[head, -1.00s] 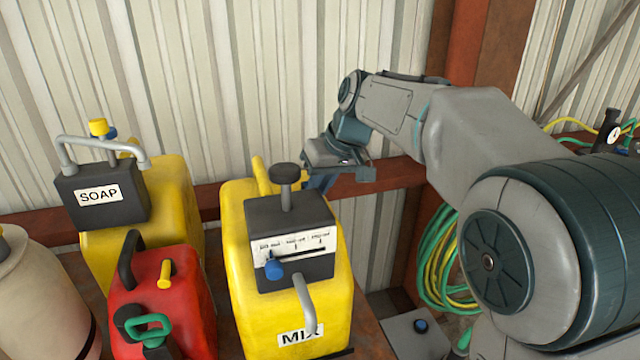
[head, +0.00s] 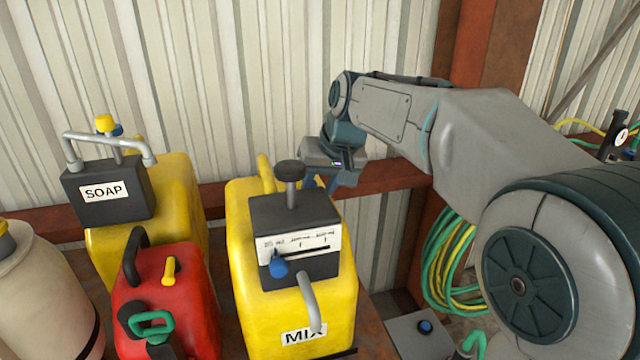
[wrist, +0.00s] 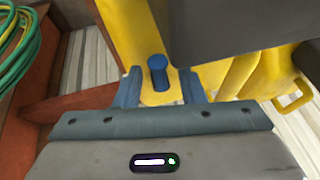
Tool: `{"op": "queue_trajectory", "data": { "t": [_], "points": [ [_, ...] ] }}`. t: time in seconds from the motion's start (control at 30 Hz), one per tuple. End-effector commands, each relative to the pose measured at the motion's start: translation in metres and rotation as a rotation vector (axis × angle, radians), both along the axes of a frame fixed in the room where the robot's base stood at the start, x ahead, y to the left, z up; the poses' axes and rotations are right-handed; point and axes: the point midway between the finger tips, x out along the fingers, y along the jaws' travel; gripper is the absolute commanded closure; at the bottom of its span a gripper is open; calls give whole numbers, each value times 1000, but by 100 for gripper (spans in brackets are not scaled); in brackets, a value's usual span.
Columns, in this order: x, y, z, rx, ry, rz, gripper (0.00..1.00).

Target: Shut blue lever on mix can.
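The yellow mix can (head: 325,313) stands upright with a dark box (head: 262,215) on top. A blue lever or peg (wrist: 158,73) shows against yellow can surface in the wrist view, between my fingers with gaps on both sides. In the head view that blue part is hidden behind the box. A separate blue knob (head: 279,267) sits at the left of the scale on the box's front. My gripper (wrist: 162,84) is open, its fingers on either side of the blue part. In the head view my gripper (head: 322,183) is behind the box's right rear corner.
The soap can (head: 185,190), a red can (head: 185,285) and a beige tank (head: 45,290) stand left of the mix can. A rusty beam (head: 395,175) and corrugated wall are close behind. Hoses (head: 445,260) hang at right. The dark box overhangs close to my right finger.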

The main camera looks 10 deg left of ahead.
Motion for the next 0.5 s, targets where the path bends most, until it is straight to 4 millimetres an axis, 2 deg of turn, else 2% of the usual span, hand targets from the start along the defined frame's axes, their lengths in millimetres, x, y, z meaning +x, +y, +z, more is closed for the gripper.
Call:
{"op": "queue_trajectory", "data": {
  "t": [0.27, 0.37, 0.5],
  "points": [
    [-1, -2, 3, 0, 0, 1, 64],
    [-4, -5, 13, 1, -2, 1, 64],
    [-11, -14, 40, 2, -5, 0, 64]
  ]
}}
